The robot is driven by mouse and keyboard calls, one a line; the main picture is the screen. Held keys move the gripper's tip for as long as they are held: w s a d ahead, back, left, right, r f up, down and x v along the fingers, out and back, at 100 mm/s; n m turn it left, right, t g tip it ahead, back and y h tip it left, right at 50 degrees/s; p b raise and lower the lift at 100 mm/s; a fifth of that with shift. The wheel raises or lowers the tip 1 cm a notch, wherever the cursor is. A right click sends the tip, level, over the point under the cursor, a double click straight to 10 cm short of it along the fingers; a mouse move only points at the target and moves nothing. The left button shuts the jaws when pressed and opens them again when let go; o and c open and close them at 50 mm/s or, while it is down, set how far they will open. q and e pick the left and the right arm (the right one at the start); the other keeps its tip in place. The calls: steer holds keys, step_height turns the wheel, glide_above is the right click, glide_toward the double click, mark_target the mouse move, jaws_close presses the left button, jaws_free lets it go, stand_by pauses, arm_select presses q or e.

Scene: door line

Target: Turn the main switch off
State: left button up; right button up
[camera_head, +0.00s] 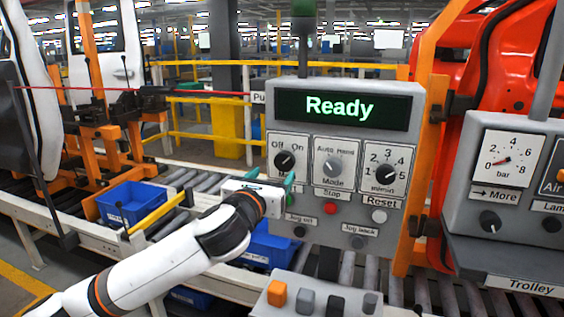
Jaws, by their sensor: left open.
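The Off/On rotary switch (284,161) is a black knob at the upper left of the grey control panel (350,225). Its white mark appears to slant up to the right, toward On. The panel's display (343,108) reads "Ready" in green. My left gripper (270,179) is in front of the panel, just below this switch. Its teal fingers are apart with no object visible between them. I cannot tell whether a finger touches the panel. My left arm comes in from the lower left. My right gripper is out of view.
A lower button box (318,298) juts out below. A gauge panel (506,165) stands at right. Blue bins (131,203) sit by the roller conveyor.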

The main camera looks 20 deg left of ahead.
mark_target(283, 164)
arm_select(q)
steer(key=w+p, duration=0.1)
steer(key=w, duration=0.6)
steer(key=shift+w+d, duration=0.15)
steer(key=c, duration=1)
